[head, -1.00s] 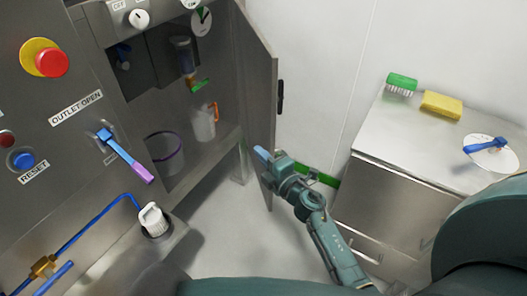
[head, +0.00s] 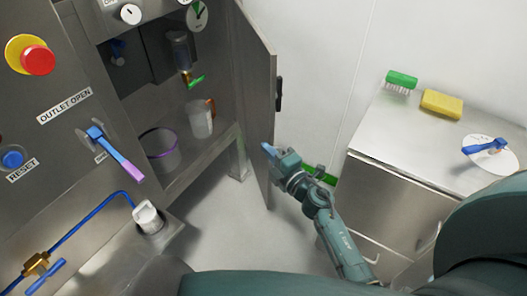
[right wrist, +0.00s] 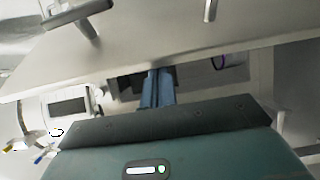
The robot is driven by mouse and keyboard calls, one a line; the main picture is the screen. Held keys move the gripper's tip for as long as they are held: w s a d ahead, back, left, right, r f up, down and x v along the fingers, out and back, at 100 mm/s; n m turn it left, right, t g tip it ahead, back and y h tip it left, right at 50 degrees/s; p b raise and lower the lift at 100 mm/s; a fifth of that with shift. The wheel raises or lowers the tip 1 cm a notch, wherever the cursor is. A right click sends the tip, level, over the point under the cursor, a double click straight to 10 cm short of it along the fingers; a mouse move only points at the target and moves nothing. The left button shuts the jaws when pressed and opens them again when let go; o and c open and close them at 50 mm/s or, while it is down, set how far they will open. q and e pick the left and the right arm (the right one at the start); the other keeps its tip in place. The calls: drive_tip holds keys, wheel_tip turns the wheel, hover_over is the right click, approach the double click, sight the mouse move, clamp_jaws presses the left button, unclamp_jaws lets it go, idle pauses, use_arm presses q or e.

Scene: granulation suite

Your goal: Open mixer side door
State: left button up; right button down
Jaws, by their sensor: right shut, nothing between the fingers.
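The mixer side door (head: 257,95) is a grey steel panel standing swung out from the cabinet at the right of its opening. Its black handle (head: 279,93) is on the outer face. My right gripper (head: 267,149) has its blue fingers shut and empty by the door's free edge, below the handle. I cannot tell whether they touch the door. In the right wrist view the blue fingers (right wrist: 158,88) are together, and a pale panel with a bar handle (right wrist: 78,17) crosses above them. My left gripper is not in view.
Inside the cabinet are a clear jug (head: 199,119) and a purple-rimmed container (head: 159,150). A steel counter (head: 400,150) at the right bears a green brush (head: 401,80), a yellow sponge (head: 441,104) and a white disc with a blue handle (head: 489,156).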

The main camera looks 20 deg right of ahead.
drive_tip(key=d+b, duration=0.1)
drive_tip(key=d, duration=1.1)
drive_tip(key=shift+w+d, duration=0.2)
drive_tip(key=shift+d, duration=0.2)
drive_tip(key=shift+a, duration=0.15)
